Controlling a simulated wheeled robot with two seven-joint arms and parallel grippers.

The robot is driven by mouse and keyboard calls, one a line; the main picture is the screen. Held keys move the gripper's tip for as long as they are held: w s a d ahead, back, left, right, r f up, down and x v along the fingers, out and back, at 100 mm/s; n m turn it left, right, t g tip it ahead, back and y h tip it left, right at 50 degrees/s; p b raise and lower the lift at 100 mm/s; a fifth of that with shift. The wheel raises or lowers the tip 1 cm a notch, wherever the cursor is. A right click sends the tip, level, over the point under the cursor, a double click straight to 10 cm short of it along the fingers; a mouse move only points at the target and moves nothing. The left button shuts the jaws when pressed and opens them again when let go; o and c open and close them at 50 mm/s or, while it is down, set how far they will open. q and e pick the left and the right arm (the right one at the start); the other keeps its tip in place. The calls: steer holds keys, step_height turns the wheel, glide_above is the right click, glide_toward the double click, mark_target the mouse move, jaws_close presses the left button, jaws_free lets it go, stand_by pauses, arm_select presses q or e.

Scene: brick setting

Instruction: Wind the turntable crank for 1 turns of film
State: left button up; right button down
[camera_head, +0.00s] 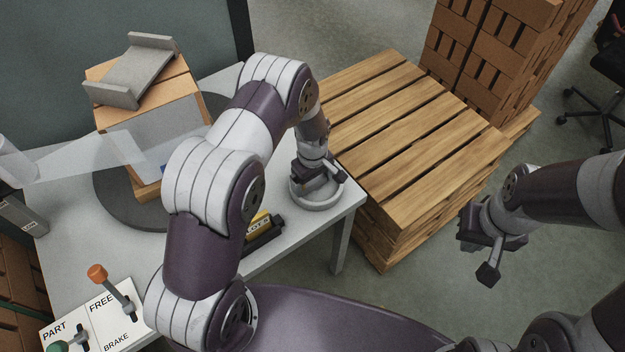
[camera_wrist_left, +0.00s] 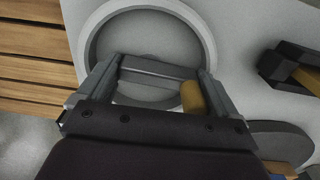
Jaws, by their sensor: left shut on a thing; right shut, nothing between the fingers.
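The crank is a round light-grey wheel (camera_head: 318,203) at the table's right corner, with a tan handle (camera_wrist_left: 193,98) visible in the left wrist view. My left gripper (camera_head: 322,180) reaches down over the wheel and is shut on the crank handle; the exact contact is partly hidden. The dark turntable disc (camera_head: 108,203) carries stacked cardboard boxes (camera_head: 182,88) with a grey bracket-shaped piece (camera_head: 135,70) on top. Clear film (camera_head: 85,158) runs from a roll (camera_head: 12,163) at the left to the boxes. My right gripper (camera_head: 487,258) is shut and empty, off to the right.
A lever with an orange knob (camera_head: 97,273) stands on a FREE/BRAKE plate at the table's front left, beside a green-knobbed lever (camera_head: 58,347). A yellow-labelled black device (camera_head: 264,232) lies near the table's front edge. A wooden pallet (camera_head: 400,130) and stacked bricks (camera_head: 495,45) stand beyond the table.

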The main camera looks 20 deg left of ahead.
arm_select(q)
steer(key=o, duration=0.7)
steer(key=shift+w+r, duration=0.1)
step_height(320, 180, up, 12)
steer(key=shift+r, duration=0.25)
